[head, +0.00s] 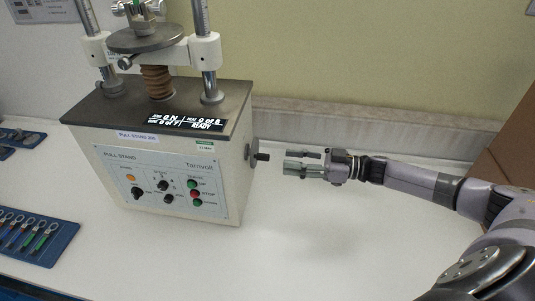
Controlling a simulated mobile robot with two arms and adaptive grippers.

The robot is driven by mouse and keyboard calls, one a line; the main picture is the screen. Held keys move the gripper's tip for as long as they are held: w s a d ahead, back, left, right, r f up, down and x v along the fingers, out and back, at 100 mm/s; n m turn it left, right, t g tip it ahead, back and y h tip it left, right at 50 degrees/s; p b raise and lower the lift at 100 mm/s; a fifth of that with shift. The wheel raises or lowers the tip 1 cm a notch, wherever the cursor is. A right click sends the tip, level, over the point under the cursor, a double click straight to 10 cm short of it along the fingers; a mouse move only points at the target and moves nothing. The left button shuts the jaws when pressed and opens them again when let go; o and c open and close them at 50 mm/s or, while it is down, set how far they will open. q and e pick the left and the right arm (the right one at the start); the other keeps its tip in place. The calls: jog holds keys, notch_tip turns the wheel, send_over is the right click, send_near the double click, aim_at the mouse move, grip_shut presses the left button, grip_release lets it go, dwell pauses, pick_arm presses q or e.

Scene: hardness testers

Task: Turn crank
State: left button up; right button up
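The crank (258,157) is a small dark handle on a round grey disc on the right side of the pull stand (165,165). The pull stand is a cream box with a dark top, a front panel of knobs and buttons, and a small display reading "READY". My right gripper (288,162) points left at the crank, a short gap to its right. Its fingers are apart with nothing between them. My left gripper is not in view.
A blue tray (62,256) with several coloured tools lies at the front left. Another dark blue tray (8,152) is at the left edge. A brown box (510,135) stands at the right. The white table right of the stand is clear.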

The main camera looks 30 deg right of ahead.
aim_at(267, 160)
jog(key=p+x, duration=0.1)
jog(key=x, duration=0.6)
jog(key=shift+w+a+p, duration=0.15)
jog(key=shift+a+p, duration=0.05)
jog(key=shift+p, duration=0.1)
jog(key=shift+c, duration=0.2)
grip_shut()
